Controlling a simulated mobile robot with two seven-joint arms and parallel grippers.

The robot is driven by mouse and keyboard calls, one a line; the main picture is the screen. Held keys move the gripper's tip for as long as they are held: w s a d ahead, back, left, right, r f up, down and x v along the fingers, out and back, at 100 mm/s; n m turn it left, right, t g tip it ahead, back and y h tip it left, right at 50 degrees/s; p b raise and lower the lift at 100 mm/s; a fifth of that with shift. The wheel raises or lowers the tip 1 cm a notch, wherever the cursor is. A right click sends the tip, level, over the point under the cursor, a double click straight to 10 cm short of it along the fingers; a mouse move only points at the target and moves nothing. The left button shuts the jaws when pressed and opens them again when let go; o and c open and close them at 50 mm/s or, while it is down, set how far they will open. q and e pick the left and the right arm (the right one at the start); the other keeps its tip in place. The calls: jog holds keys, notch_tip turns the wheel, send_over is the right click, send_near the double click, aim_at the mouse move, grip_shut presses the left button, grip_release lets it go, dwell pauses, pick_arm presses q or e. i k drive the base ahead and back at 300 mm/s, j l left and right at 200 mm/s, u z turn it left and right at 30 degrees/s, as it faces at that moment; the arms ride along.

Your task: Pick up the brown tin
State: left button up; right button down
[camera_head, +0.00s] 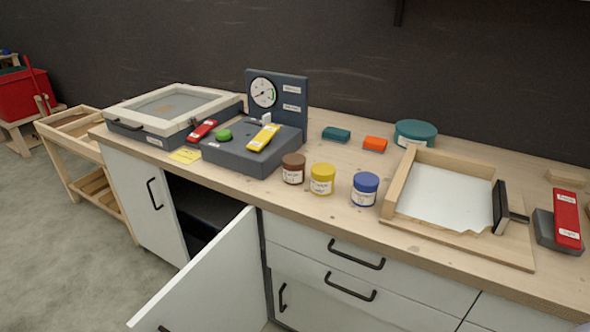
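The brown tin (293,170) is a small round jar with a brown lid and a pale label. It stands upright on the wooden worktop (330,212), near the front edge. A yellow tin (322,180) stands just right of it, and a blue tin (364,189) stands further right. The dark grey control box (235,155) is close behind and left of the brown tin. Neither of my grippers is in view.
A cabinet door (210,280) hangs open below the worktop, in front of the tins. A wooden frame tray (458,248) lies to the right. A teal round container (415,131) and teal and orange blocks stand behind. A framed screen box (175,107) sits left.

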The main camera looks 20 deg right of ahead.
aim_at(294, 164)
jog(key=z, duration=0.8)
jog(key=i+z, duration=0.25)
jog(key=z, duration=0.15)
jog(key=i+z, duration=0.25)
jog(key=z, duration=0.15)
jog(key=k+z, duration=0.25)
jog(key=i+u, duration=0.25)
jog(key=i, duration=0.3)
